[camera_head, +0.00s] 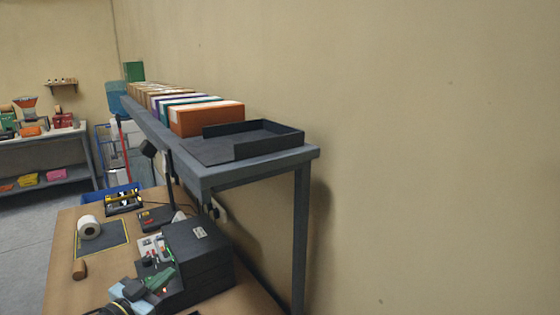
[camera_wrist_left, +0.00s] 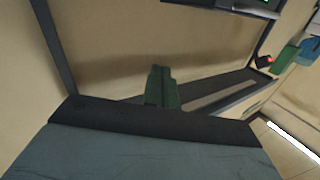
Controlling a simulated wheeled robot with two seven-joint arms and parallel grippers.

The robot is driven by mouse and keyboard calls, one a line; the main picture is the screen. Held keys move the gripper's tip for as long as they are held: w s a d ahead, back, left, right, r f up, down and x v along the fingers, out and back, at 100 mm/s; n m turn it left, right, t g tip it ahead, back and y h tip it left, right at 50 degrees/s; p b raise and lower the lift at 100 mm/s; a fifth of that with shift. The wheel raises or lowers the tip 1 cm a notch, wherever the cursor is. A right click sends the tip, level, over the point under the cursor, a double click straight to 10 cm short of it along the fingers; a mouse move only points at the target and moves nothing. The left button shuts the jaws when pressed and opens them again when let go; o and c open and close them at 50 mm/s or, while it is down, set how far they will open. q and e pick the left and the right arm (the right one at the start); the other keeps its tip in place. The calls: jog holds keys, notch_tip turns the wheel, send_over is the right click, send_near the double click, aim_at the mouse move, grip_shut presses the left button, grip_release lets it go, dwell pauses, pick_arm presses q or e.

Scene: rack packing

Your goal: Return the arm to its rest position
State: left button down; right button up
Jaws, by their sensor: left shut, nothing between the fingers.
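My left gripper (camera_head: 163,277) is low in the head view, over the wooden worktable (camera_head: 62,253) and in front of a dark boxy device (camera_head: 207,270). In the left wrist view its two green fingers (camera_wrist_left: 161,84) lie together with nothing between them. The blue-grey wrist body fills the bottom of that view. Part of my arm is cut off by the bottom edge of the head view. My right gripper is not in view.
A grey rack shelf (camera_head: 310,156) above the table holds a row of box files (camera_head: 207,119) and a dark open tray (camera_head: 270,140). Its leg (camera_head: 300,235) stands right of the device. A white roll (camera_head: 89,227) sits on a dark mat (camera_head: 112,239).

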pick_arm(q)
jog(key=s+d+f+n+g+y, duration=0.2)
jog(key=s+f+n+y, duration=0.15)
jog(key=s, duration=0.35)
jog(key=s+d+f+n+g+y, duration=0.1)
jog(key=s+f+n+g+y, duration=0.1)
jog(key=s+f+y, duration=0.4)
jog(key=s+d+f+m+g+h, duration=0.15)
jog(key=s+g, duration=0.75)
jog(key=s, duration=1.4)
notch_tip(320, 180, down, 32)
jog(key=s+g+b, duration=0.1)
jog(key=s+b, duration=0.1)
jog(key=b, duration=0.5)
jog(key=s+a+f+b, duration=0.1)
jog(key=s+f+b, duration=0.2)
jog(key=s+f, duration=0.5)
jog(key=s+a+f+g+b, duration=0.1)
jog(key=s+f+b, duration=0.2)
jog(key=s+f, duration=0.5)
notch_tip(320, 180, down, 5)
jog(key=shift+a+r, duration=0.15)
jog(key=shift+a, duration=0.15)
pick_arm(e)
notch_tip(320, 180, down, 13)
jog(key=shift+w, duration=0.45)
